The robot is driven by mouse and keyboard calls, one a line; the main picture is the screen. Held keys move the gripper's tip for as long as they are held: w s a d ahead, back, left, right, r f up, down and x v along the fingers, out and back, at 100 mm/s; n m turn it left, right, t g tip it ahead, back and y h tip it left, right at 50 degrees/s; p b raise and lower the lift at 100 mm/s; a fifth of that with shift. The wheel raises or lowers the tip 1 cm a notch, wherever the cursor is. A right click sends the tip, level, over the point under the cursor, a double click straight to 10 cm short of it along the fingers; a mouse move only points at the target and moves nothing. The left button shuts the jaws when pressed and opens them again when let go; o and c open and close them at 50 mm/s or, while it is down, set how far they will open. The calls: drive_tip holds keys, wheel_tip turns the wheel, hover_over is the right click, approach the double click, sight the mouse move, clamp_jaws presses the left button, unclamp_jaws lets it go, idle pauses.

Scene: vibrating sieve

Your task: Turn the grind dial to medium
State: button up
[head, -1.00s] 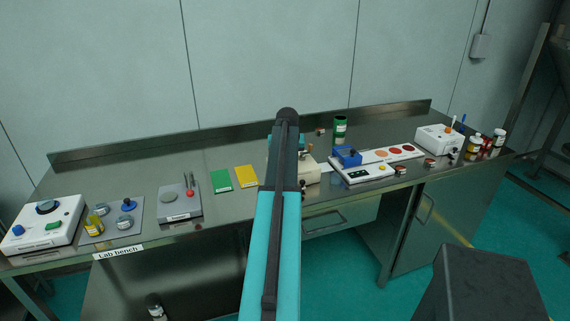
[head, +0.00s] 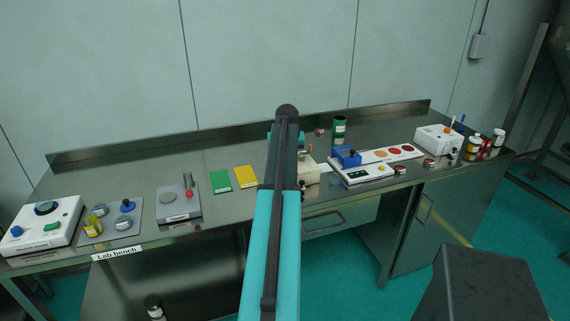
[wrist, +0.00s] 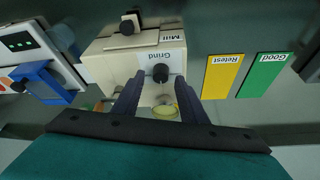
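The cream mill (wrist: 112,62) stands on the bench, and the wrist view shows it upside down. Its face has a "Grind" label (wrist: 172,53) and a black round grind dial (wrist: 161,73). My gripper (wrist: 159,80) is open, its two dark fingers either side of the dial with gaps showing between. I cannot tell whether the fingertips reach the dial's depth. The dial's setting marks are not readable.
A yellow "Retest" card (wrist: 222,76) and a green "Good" card (wrist: 262,75) lie beside the mill. A yellow-rimmed round item (wrist: 165,112) sits near the fingers. A blue block (head: 346,156) and white panel (head: 362,174) are on the mill's other side.

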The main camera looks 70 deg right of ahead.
drive_tip(key=b+v, duration=0.2)
drive_tip(key=v, duration=1)
drive_tip(key=shift+r, duration=0.2)
drive_tip(key=shift+s+a+r, duration=0.1)
